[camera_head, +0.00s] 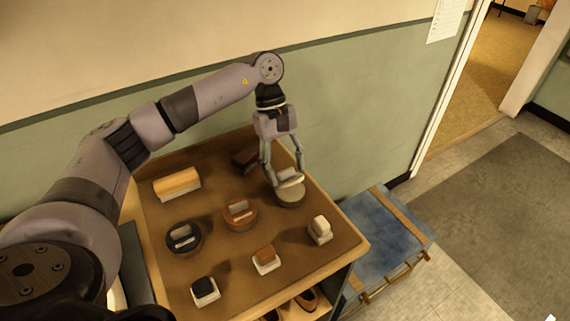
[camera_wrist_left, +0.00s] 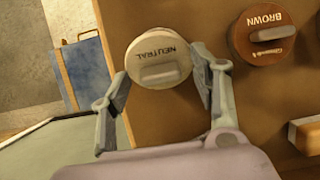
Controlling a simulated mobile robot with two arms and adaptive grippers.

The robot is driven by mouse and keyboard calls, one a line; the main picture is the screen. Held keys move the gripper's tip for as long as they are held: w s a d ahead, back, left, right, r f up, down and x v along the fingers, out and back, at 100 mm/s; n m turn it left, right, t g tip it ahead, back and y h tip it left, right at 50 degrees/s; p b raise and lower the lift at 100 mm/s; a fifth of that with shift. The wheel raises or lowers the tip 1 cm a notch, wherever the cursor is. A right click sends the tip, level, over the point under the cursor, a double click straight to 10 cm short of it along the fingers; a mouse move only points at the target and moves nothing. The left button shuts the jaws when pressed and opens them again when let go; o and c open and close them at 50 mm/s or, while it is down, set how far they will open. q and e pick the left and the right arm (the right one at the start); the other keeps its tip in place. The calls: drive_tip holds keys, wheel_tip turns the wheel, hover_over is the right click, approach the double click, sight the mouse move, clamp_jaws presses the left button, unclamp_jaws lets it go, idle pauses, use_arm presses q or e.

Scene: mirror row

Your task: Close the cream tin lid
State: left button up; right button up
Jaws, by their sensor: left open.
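The cream tin (camera_head: 291,198) stands at the right back of the brown table top. Its round cream lid, marked NEUTRAL, shows from above in the wrist view (camera_wrist_left: 172,73), with a raised bar handle across it. The lid lies over the tin; I cannot tell whether it is fully seated. My left gripper (camera_head: 287,176) points down over the tin, open, with one finger on each side of the lid. The fingers also flank the lid in the wrist view (camera_wrist_left: 161,66); contact is unclear. My right gripper is not in view.
A brown tin (camera_head: 240,222) and a black tin (camera_head: 184,246) stand to the left. Several brushes or blocks lie around, including a wooden one (camera_head: 177,182) and a cream one (camera_head: 320,232). A wall rises behind.

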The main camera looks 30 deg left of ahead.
use_arm(q)
clamp_jaws()
idle(0.8)
